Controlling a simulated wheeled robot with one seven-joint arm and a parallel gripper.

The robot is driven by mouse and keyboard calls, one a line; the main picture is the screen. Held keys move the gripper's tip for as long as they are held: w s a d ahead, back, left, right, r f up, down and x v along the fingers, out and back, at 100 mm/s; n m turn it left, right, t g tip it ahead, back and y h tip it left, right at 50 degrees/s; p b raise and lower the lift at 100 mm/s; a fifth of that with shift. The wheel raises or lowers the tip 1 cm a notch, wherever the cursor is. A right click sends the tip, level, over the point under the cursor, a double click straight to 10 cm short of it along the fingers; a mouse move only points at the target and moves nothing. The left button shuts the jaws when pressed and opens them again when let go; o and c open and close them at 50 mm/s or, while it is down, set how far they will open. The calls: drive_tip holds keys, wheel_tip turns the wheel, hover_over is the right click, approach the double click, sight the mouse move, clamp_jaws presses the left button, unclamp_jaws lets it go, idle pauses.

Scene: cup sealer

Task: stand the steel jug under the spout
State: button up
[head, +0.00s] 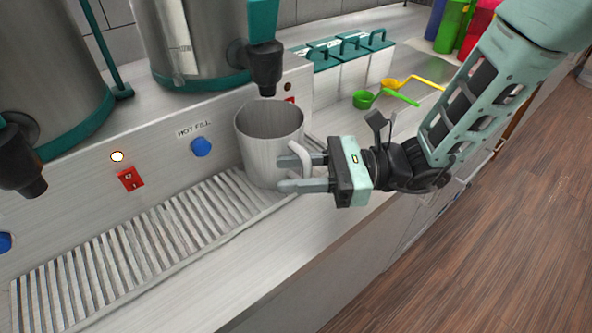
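The steel jug (262,150) stands upright at the right end of the slatted drip tray (150,245). The black spout (265,65) of the right-hand urn hangs just above the jug's mouth. The jug's handle points right, toward my gripper (303,172). My gripper's two fingers are spread apart, with part of the handle between them. I see a gap between the fingers, and they do not look closed on the handle. The hidden parts are the jug's inside bottom and the far side of its base.
Another urn (45,80) with a black spout (20,165) stands at the left. The panel has blue knobs (201,146) and a red switch (130,179). Teal-lidded bins (340,55) and green and yellow scoops (365,98) lie behind my gripper. The tray's middle and left are clear.

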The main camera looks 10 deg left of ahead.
drive_tip(key=b+v, duration=0.2)
drive_tip(key=v, duration=0.8)
drive_tip(key=shift+d+b, duration=0.25)
drive_tip(key=shift+b, duration=0.15)
drive_tip(key=shift+w+d+r, duration=0.1)
drive_tip(key=shift+w+d, duration=0.1)
drive_tip(key=shift+d, duration=0.5)
drive_tip(key=s+d+f+n+g+h, duration=0.1)
drive_tip(key=s+d+n+g+h, duration=0.2)
drive_tip(key=s+n+h, duration=1.05)
drive_tip(key=s+d+n+t+h, duration=0.1)
drive_tip(key=d+n+t+h, duration=0.2)
drive_tip(key=d+n+t, duration=0.3)
drive_tip(key=n+t, duration=0.2)
drive_tip(key=shift+s+d+n, duration=0.2)
drive_tip(key=shift+d+n, duration=0.15)
